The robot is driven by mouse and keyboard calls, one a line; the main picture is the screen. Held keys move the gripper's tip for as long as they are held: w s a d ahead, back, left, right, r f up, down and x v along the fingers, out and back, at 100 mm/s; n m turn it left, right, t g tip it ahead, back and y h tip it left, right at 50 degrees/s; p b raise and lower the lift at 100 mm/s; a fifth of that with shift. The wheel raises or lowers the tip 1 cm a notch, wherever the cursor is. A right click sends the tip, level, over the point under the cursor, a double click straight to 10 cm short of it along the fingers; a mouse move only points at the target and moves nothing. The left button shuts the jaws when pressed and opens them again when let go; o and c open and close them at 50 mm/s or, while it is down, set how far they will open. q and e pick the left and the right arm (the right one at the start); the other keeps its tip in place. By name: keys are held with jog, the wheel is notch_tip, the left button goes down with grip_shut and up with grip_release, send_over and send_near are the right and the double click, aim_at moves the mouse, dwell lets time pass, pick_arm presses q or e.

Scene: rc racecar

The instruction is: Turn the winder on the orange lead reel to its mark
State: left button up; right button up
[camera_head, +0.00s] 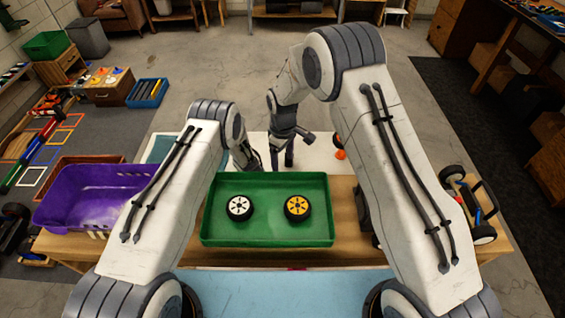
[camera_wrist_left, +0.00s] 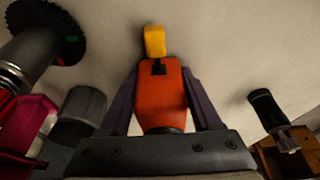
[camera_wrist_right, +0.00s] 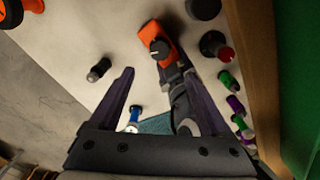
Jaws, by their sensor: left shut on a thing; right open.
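My left gripper (camera_wrist_left: 160,95) is shut on an orange body with a yellow end piece (camera_wrist_left: 154,40) and a small black patch, apparently the orange lead reel (camera_wrist_left: 161,95). The right wrist view shows the orange reel (camera_wrist_right: 150,33) with a round dark knob (camera_wrist_right: 159,49), apparently the winder, on its face; its mark cannot be made out. My right gripper (camera_wrist_right: 160,78) is open, its fingers apart and empty, with the reel beyond their tips. In the head view my right gripper (camera_head: 282,160) points down beside my left gripper (camera_head: 248,157), behind the green tray; the reel is hidden there.
The green tray (camera_head: 270,240) holds a white-hubbed wheel (camera_head: 240,208) and a yellow-hubbed wheel (camera_head: 297,207). A purple bin (camera_head: 90,208) stands left, a racecar chassis (camera_head: 470,205) right. Several small coloured-handled items (camera_wrist_right: 233,102) line the table near my right gripper.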

notch_tip(320, 180, down, 12)
jog(key=n, duration=0.6)
dwell(0.4)
